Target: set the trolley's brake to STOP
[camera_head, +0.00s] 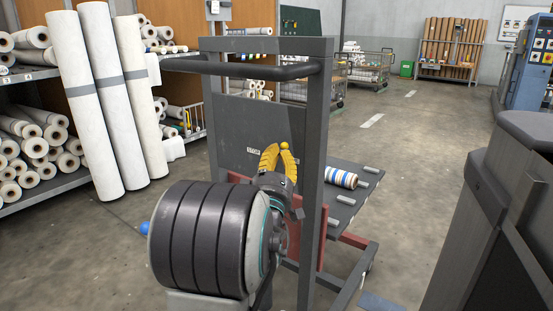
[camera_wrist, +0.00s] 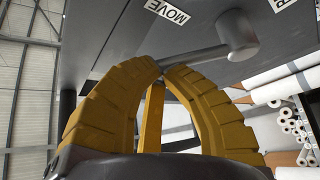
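The trolley (camera_head: 317,130) stands in front of me with a dark upright panel (camera_head: 232,125). In the wrist view the panel carries a MOVE label (camera_wrist: 167,11) and, at the top right corner, a label partly cut off, ending in "P". The brake lever (camera_wrist: 203,55) has a thick round hub between these labels, and its grey arm runs to my fingertips on the MOVE side. My gripper (camera_head: 277,150) has its yellow fingers bowed, tips close together at the lever's end, seemingly pinching it. A yellow bar (camera_wrist: 153,115) shows between the fingers. The exact contact is partly hidden.
The trolley's deck (camera_head: 345,200) holds a striped roll (camera_head: 341,178). Tall white rolls (camera_head: 90,90) and a loaded rack stand at left. A dark machine (camera_head: 490,210) is close at right. Open floor (camera_head: 415,150) lies beyond the trolley.

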